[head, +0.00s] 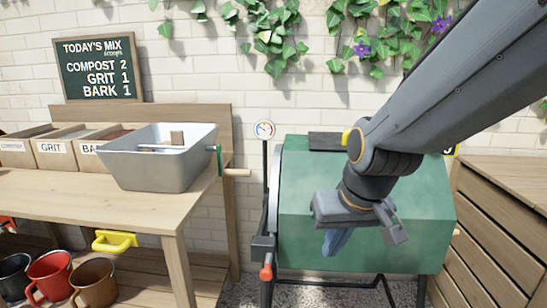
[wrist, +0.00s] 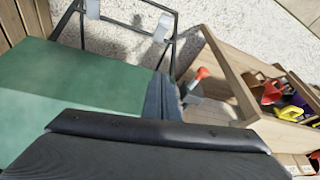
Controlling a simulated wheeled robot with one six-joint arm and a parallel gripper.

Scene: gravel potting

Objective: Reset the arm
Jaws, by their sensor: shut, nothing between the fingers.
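My arm reaches in from the upper right of the head view, and my gripper (head: 335,243) hangs pointing down in front of the green drum (head: 415,225). Its fingers are together and hold nothing. In the wrist view the gripper (wrist: 163,98) shows as dark fingers beside the green drum (wrist: 75,95). A lever with a red knob (head: 266,272) stands left of the gripper, and the red knob also shows in the wrist view (wrist: 202,73). I cannot tell how far the fingers are from the drum's surface.
A wooden bench (head: 160,216) at left bears a grey metal tub (head: 160,172) and labelled bins (head: 58,153). Mugs (head: 50,275) stand on its lower shelf. A chalkboard (head: 98,68) reads compost 2, grit 1, bark 1. A slatted wooden box (head: 500,225) stands close at right.

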